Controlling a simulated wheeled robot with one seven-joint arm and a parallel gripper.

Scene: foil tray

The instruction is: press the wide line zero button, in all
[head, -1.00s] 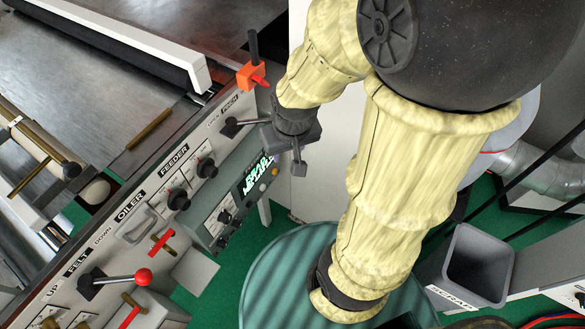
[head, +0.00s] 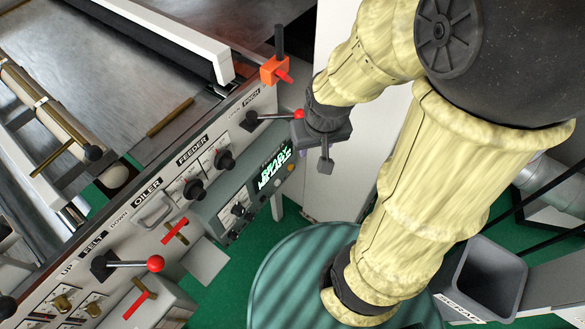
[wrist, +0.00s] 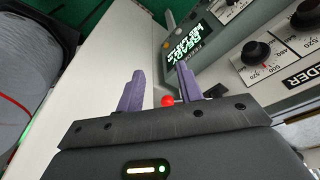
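The grey console box with a lit green display (head: 274,167) sits below the lever panel. It also shows in the wrist view at upper right (wrist: 188,45). Beside the display are small buttons, a yellow-orange one (head: 290,167) and a pale one (head: 278,183). In the wrist view the orange button (wrist: 166,44) lies beyond the fingers. I cannot read which is the wide line zero button. My gripper (wrist: 162,80) is open, its two purple fingers apart and empty. In the head view my gripper (head: 326,163) is just right of the console, apart from the buttons.
The pinch lever's red knob (head: 299,114) is close beside my gripper and shows between the fingers in the wrist view (wrist: 168,101). An orange clamp (head: 274,70) stands above. A teal round-topped drum (head: 290,275) and grey scrap bin (head: 487,280) are below right.

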